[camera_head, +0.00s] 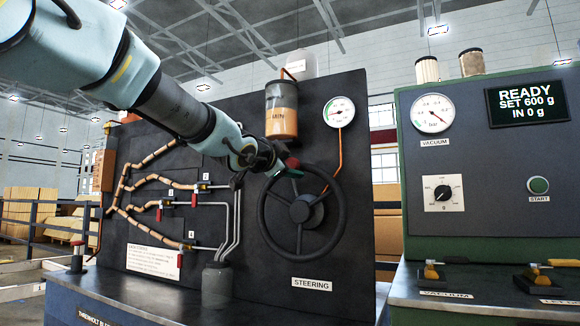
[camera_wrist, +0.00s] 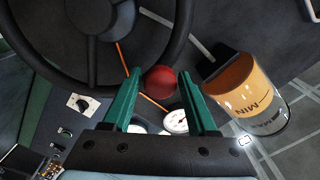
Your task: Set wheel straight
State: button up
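The black steering wheel (camera_head: 339,210) stands on the dark upright panel above a "STEERING" label. It has spokes and a round hub (camera_head: 300,211). A red ball knob (camera_head: 293,162) sits at the wheel's upper left rim. My gripper (camera_head: 288,172) is at that knob and partly covers the rim there. In the wrist view the wheel (camera_wrist: 190,25) fills the upper left. The gripper looks open; how deep the knob lies between the fingers is unclear.
An amber reservoir (camera_head: 281,110) and a round gauge (camera_head: 339,112) are above the wheel. Copper pipes and red-handled valves (camera_head: 166,204) are left of it. A green console (camera_head: 480,180) with a "READY" screen (camera_head: 528,96) stands at right.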

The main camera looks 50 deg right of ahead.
jog(key=shift+o, duration=1)
jog(key=shift+a, duration=0.15)
jog(key=p+v, duration=0.1)
jog(key=v, duration=0.9)
jog(key=shift+a, duration=0.25)
